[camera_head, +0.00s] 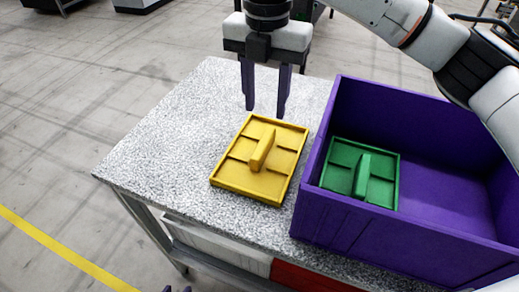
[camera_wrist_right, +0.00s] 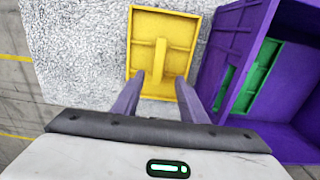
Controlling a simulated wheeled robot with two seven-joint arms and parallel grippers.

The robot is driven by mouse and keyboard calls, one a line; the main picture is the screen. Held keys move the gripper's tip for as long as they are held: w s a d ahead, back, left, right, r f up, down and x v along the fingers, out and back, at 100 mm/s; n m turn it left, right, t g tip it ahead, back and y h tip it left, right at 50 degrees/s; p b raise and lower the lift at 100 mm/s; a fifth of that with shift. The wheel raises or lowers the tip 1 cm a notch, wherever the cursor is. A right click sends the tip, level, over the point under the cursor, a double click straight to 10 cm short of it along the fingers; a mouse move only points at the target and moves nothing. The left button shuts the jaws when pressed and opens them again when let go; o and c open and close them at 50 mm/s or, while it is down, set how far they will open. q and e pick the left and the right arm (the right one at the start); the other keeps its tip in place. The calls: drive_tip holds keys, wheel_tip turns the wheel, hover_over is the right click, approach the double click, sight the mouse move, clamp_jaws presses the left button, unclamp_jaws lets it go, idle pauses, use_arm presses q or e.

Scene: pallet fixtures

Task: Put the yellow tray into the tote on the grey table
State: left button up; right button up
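The yellow tray (camera_head: 231,175) lies flat on the grey speckled table, left of the purple tote (camera_head: 338,222), with a raised grip bar (camera_head: 263,150) across its middle. My right gripper (camera_head: 266,112) is open and empty, above the tray's far edge, fingers pointing down. In the right wrist view, the yellow tray (camera_wrist_right: 143,52) lies beyond the open right gripper (camera_wrist_right: 160,76), its bar lined up between the fingers. The purple tote shows there too (camera_wrist_right: 212,55). Only two small, separate tips of my left gripper (camera_head: 178,289) show at the bottom edge.
A green tray (camera_head: 337,178) of the same shape lies inside the tote on its left side; the tote's right part is bare. The grey table (camera_head: 170,150) is clear left of the yellow tray. A red box (camera_head: 300,277) sits beneath the table.

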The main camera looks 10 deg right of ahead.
sight(263, 142)
drive_tip(key=f, duration=0.1)
drive_tip(key=f+b, duration=0.1)
drive_tip(key=shift+w+f, duration=0.35)
drive_tip(key=shift+w, duration=0.05)
drive_tip(key=f, duration=0.6)
drive_tip(key=f+b, duration=0.1)
drive_tip(key=f, duration=0.2)
drive_tip(key=shift+s+a+f, duration=0.1)
drive_tip(key=shift+s+f, duration=0.2)
drive_tip(key=shift+s, duration=0.05)
clamp_jaws()
